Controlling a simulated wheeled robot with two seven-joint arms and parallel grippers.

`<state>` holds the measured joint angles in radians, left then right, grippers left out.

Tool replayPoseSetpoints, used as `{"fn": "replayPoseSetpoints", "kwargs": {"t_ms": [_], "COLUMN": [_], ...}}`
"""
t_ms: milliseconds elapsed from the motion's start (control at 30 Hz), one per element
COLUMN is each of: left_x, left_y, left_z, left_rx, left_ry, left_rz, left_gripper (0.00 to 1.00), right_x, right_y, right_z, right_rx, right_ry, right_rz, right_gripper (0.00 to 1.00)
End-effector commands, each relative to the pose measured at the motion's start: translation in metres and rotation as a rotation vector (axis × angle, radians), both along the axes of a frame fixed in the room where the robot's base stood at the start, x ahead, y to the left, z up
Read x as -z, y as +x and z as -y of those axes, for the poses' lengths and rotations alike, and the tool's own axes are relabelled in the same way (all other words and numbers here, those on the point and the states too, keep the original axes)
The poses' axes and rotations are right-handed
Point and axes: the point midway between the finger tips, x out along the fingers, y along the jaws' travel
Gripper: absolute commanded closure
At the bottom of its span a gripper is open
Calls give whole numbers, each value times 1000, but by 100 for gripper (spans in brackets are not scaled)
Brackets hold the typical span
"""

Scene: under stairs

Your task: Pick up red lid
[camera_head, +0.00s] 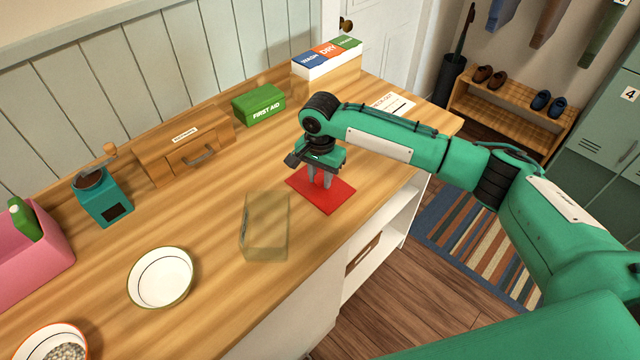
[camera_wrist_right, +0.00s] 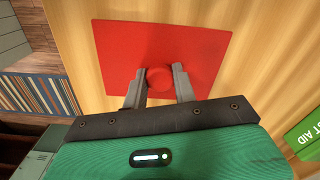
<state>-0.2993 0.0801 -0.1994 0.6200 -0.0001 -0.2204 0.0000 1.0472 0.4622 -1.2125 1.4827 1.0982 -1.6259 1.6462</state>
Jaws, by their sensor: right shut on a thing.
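The red lid (camera_head: 331,198) is a flat red rectangle at the right part of the wooden counter, near its front edge. In the right wrist view the lid (camera_wrist_right: 120,55) has a round red knob (camera_wrist_right: 159,78) at its middle. My right gripper (camera_head: 320,182) is above the lid, its two fingers pointing down at the knob. In the right wrist view the fingers (camera_wrist_right: 160,86) are on either side of the knob, shut on it. I cannot tell whether the lid touches the counter. My left gripper is not in view.
A clear box (camera_head: 265,226) stands left of the lid. A white bowl (camera_head: 160,277), a teal grinder (camera_head: 102,197), a wooden box (camera_head: 183,145) and a green first aid box (camera_head: 258,103) are on the counter (camera_head: 215,215). The bare counter between bowl and wooden box is free.

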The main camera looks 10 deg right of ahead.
Motion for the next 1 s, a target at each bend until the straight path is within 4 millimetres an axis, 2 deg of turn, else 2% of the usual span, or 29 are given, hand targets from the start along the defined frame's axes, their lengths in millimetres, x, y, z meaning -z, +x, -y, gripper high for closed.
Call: {"fn": "replayPoseSetpoints", "kwargs": {"t_ms": [267,433,567,800,1000], "left_x": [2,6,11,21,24], "left_y": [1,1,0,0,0], "left_z": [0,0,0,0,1], "left_rx": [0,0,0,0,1], "left_ry": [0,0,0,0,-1], "left_rz": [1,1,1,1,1], "left_gripper": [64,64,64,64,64], "right_x": [-8,-30,-62,-135,-180], "right_y": [0,1,1,1,1], "right_z": [0,0,0,-1,0], "right_rx": [0,-1,-1,-1,0], "right_ry": [1,2,2,2,0], "right_rz": [1,3,5,5,4], "right_gripper": [94,94,94,94,94]}}
